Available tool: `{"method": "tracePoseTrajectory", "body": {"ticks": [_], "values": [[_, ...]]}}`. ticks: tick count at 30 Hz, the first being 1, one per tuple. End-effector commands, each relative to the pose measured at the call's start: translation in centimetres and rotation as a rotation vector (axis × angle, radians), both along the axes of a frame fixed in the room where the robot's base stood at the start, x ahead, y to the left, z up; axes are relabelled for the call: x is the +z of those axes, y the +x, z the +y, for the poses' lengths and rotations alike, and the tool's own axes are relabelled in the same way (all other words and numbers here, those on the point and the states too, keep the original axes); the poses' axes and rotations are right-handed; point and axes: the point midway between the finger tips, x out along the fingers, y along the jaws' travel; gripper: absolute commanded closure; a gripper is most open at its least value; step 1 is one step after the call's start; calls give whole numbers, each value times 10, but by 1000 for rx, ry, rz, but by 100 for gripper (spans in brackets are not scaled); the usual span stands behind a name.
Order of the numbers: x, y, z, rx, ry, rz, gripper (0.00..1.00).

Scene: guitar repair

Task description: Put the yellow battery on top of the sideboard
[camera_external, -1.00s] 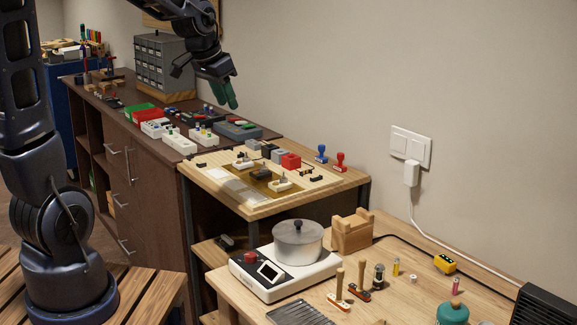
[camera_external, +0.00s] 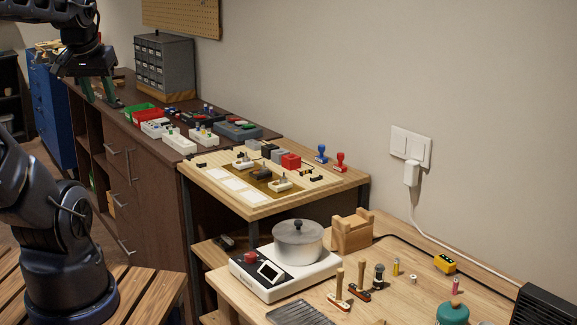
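The small upright yellow cylinder (camera_external: 396,267) on the light wooden table looks like the yellow battery; it is too small to be sure. A yellow and black block (camera_external: 445,263) lies to its right. The dark brown sideboard (camera_external: 150,185) stands at the left along the wall, with several things on its top. My gripper (camera_external: 99,99) is above the far left part of the sideboard, far from the yellow cylinder. Its two green fingers are apart, and I see nothing held between them.
Red and green bins (camera_external: 143,112), white trays (camera_external: 178,142) and a grey drawer cabinet (camera_external: 164,66) stand on the sideboard. A raised wooden shelf (camera_external: 240,205) and a scale with a pot (camera_external: 298,243) stand between it and the yellow cylinder. A wooden holder (camera_external: 352,232) is nearby.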

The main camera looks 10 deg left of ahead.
Motion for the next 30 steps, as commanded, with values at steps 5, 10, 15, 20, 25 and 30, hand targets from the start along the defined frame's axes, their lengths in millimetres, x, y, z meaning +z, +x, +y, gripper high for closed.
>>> {"method": "tracePoseTrajectory", "body": {"ticks": [5, 10, 15, 20, 25, 30], "values": [[0, -2, 2, 9, -1, 0, 62], [0, -2, 2, 9, 0, 0, 62], [0, 0, 1, 4, 1, 0, 62], [1, 18, -9, -44, 17, 4, 62], [-1, 55, -36, -151, 51, 10, 62], [-7, 93, -70, -269, 81, 14, 62]]}}
